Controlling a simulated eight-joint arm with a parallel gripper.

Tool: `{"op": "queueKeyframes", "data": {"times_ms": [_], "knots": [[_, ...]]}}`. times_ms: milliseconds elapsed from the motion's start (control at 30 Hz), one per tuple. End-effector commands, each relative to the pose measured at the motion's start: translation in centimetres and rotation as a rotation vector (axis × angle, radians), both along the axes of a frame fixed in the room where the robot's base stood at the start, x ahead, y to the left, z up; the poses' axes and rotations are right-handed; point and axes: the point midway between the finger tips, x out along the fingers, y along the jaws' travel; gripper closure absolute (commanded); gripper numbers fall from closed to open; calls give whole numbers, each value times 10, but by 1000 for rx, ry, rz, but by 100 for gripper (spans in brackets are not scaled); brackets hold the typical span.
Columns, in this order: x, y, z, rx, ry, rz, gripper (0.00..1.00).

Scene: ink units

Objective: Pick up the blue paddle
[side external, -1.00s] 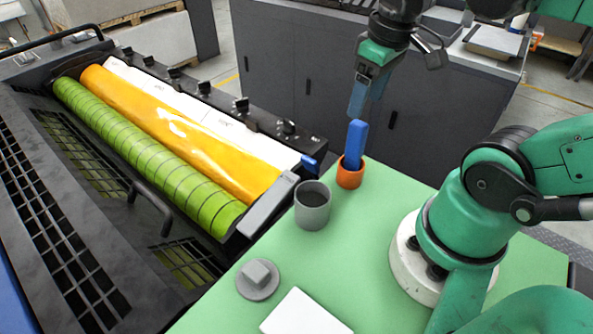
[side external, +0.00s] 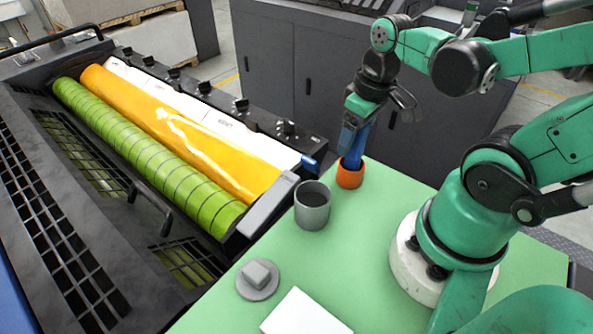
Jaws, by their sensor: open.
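The blue paddle (side external: 354,157) stands nearly upright in a small orange cup (side external: 350,178) near the far edge of the green table. My gripper (side external: 351,138) points down at the paddle's upper part, with its fingers at the paddle. The fingers are bluish too, so finger and paddle are hard to tell apart. The jaws are open. The gripper hides the top of the paddle, and the cup hides its lower end.
A grey cup (side external: 312,206) stands left of the orange cup. A grey round lid (side external: 257,280) and a white block (side external: 305,314) lie on the green table (side external: 350,262). The ink unit with green and orange rollers (side external: 160,152) borders the table on the left.

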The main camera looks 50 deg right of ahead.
Motion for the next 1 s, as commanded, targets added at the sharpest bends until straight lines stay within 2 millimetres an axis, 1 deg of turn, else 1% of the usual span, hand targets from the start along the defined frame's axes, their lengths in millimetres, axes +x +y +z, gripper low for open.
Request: {"op": "queueKeyframes", "data": {"times_ms": [267,300,367,400,500,867,1000], "knots": [[0,0,-1,0,0,0,34],[0,0,-1,0,0,0,46],[0,0,-1,0,0,0,63],[0,0,-1,0,0,0,74],[0,0,-1,0,0,0,100],[0,0,0,0,0,0,100],[0,0,4,0,0,0,100]]}}
